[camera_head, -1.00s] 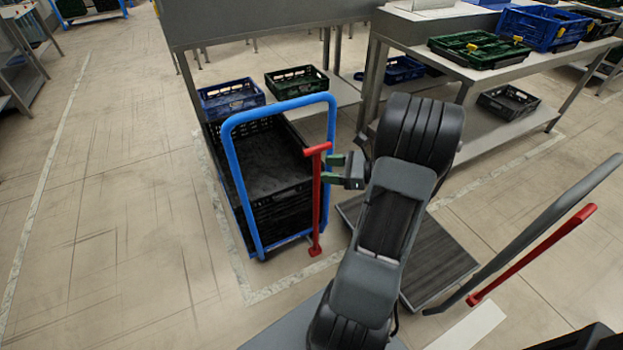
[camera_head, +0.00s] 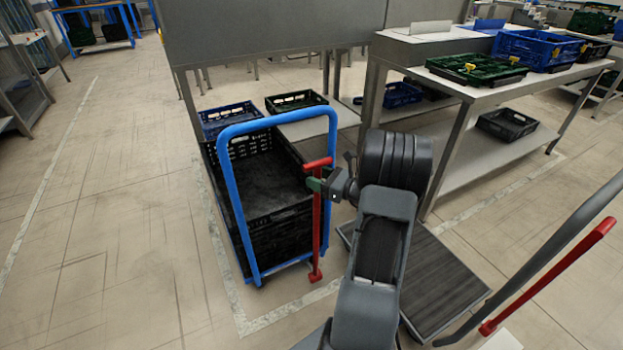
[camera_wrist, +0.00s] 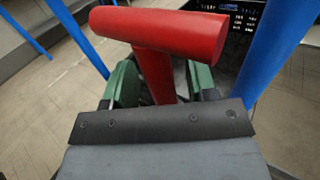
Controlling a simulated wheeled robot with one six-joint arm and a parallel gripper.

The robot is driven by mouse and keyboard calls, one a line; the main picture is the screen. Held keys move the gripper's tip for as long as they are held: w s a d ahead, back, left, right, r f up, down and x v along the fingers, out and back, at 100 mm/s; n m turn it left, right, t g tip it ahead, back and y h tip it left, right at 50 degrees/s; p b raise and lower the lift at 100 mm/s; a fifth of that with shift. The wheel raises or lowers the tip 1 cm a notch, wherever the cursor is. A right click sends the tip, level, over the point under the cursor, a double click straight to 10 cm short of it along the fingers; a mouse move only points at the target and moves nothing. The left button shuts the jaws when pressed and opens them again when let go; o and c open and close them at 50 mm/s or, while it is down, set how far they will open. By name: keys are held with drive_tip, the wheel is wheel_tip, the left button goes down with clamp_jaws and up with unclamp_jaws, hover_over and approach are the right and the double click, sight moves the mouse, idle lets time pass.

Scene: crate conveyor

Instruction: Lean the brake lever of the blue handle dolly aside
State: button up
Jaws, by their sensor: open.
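The blue handle dolly (camera_head: 226,190) stands left of centre in the head view, loaded with stacked black crates (camera_head: 280,225). Its red brake lever (camera_head: 317,225) stands upright beside the right post of the blue handle, with a T-shaped top. My gripper (camera_head: 316,184) is at the lever just under its crossbar. In the wrist view the red lever (camera_wrist: 158,75) rises between the two green fingers (camera_wrist: 160,88), one on each side of its shaft. The jaws are open around the shaft. Whether either finger touches it is hard to tell.
A second dolly with a dark flat deck (camera_head: 440,285) and a grey handle stands at right, with its own red lever (camera_head: 550,275). A grey workbench (camera_head: 455,80) with crates stands behind. Open floor (camera_head: 110,220) lies at left.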

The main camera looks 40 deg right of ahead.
drive_tip(key=shift+x, duration=1)
clamp_jaws()
